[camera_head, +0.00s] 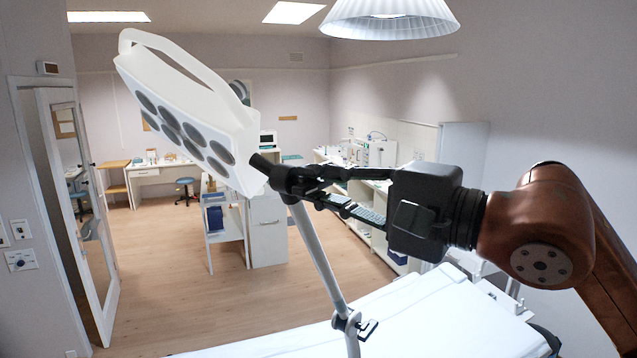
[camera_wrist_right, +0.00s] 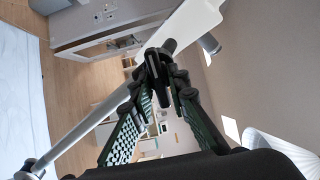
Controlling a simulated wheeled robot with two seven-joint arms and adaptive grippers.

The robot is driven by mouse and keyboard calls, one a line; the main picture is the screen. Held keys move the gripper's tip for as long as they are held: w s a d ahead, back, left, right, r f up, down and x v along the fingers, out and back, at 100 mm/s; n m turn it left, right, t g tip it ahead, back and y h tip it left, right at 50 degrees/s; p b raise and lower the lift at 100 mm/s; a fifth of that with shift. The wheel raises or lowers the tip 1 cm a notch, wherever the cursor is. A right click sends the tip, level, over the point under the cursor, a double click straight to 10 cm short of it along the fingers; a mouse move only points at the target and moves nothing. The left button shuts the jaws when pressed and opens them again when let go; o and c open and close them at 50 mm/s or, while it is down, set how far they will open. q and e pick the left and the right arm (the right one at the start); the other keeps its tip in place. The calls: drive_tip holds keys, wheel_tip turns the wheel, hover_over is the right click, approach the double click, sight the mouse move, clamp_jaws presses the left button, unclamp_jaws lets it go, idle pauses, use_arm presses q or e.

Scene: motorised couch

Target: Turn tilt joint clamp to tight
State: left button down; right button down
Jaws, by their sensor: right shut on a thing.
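A white lamp head (camera_head: 185,115) with several round grey lenses and a looped handle stands tilted on a grey pole (camera_head: 322,262). The dark tilt joint clamp (camera_head: 283,179) sits where the head meets the pole's top. My right gripper (camera_head: 308,184) comes in from the right and is shut on the clamp, hiding part of it. In the right wrist view the clamp (camera_wrist_right: 155,66) lies between the two green-padded fingers (camera_wrist_right: 161,82), with the pole running to the lower left. I cannot read the clamp's setting. My left gripper is not in view.
A second black clamp (camera_head: 352,324) is low on the pole, over a white-covered couch (camera_head: 440,300). A pleated white lampshade (camera_head: 390,18) hangs above. A shelf cart (camera_head: 226,235), counters and an open door (camera_head: 85,215) stand behind. The wooden floor at left is clear.

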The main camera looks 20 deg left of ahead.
idle(0.4)
drive_tip(key=c, duration=1.8)
unclamp_jaws()
drive_tip(key=shift+c, duration=0.2)
drive_tip(key=shift+d, duration=0.1)
drive_tip(key=v, duration=1.2)
drive_tip(key=shift+f, duration=0.1)
